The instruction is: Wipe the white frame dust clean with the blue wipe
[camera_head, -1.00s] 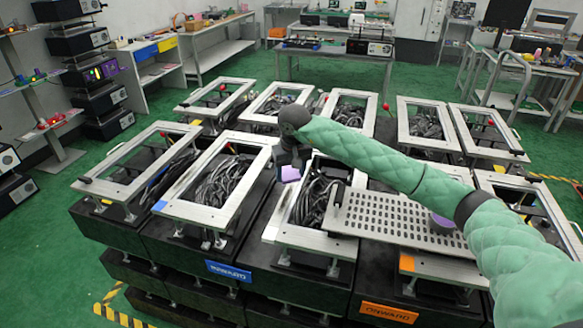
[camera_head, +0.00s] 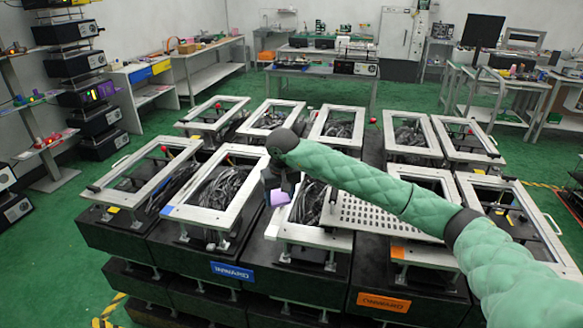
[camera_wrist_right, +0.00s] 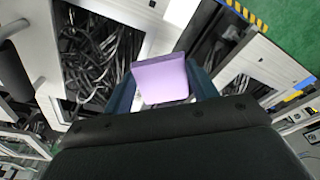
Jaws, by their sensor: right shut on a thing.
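A lavender block-like piece (camera_head: 279,198), the only thing resembling the wipe, is held in my right gripper (camera_head: 277,188). In the right wrist view, this lavender piece (camera_wrist_right: 162,80) sits between the two dark fingers, and the gripper is shut on it. The gripper hangs over the gap between two front frames. The pale frame with the blue corner tab (camera_head: 215,188) is to its left, with dark cables inside. Another pale frame (camera_head: 300,233) is just below and right. I cannot tell whether the piece touches a frame. No dust is discernible. My left gripper is not in view.
More pale frames stand on black bases, including one at the left (camera_head: 138,178) and one at the right (camera_head: 515,215). A perforated plate (camera_head: 385,215) lies under my right arm. Shelves stand at the left, benches at the back. Green floor surrounds the fixtures.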

